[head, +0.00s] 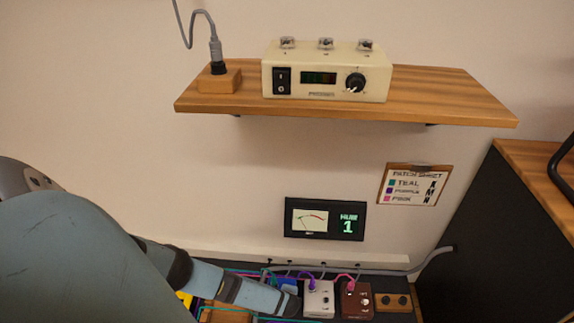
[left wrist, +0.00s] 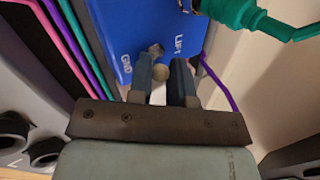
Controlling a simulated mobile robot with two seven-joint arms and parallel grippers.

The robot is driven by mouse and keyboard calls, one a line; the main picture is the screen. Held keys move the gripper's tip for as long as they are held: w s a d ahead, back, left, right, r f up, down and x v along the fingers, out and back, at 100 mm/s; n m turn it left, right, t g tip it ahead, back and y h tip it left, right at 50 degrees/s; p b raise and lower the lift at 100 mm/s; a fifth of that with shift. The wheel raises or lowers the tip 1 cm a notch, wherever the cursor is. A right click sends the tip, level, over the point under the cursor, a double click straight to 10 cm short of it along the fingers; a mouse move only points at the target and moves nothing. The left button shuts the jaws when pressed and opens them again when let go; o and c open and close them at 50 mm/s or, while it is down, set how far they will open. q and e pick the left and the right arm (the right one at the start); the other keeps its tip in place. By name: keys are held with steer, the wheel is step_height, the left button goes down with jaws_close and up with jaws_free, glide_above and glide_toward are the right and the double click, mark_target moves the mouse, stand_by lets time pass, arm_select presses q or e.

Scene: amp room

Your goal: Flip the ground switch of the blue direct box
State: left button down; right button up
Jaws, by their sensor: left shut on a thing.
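The blue direct box (left wrist: 145,25) fills the upper middle of the left wrist view, with the words GND and LIFT printed on its face. A small part of the blue box (head: 287,284) shows in the head view beside my left arm. The ground switch (left wrist: 156,50) is a small metal toggle between the two words, with a pale round tip between my fingers. My left gripper (left wrist: 161,76) is at the box face with one finger on each side of the lever, shut on it. Which way the lever leans is hard to tell. My right gripper is not in view.
A teal plug (left wrist: 238,18) and cable hang close to the right of the fingers. A white pedal (head: 318,300) and a brown pedal (head: 356,301) stand to the right of the box. Several coloured cables run nearby. A meter panel (head: 324,219) reads HUM 1.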

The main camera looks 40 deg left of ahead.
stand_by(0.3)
arm_select(q)
steer(key=c, duration=1.1)
jaws_free()
steer(key=shift+o, duration=0.2)
steer(key=shift+f, duration=0.1)
steer(key=shift+s, duration=0.1)
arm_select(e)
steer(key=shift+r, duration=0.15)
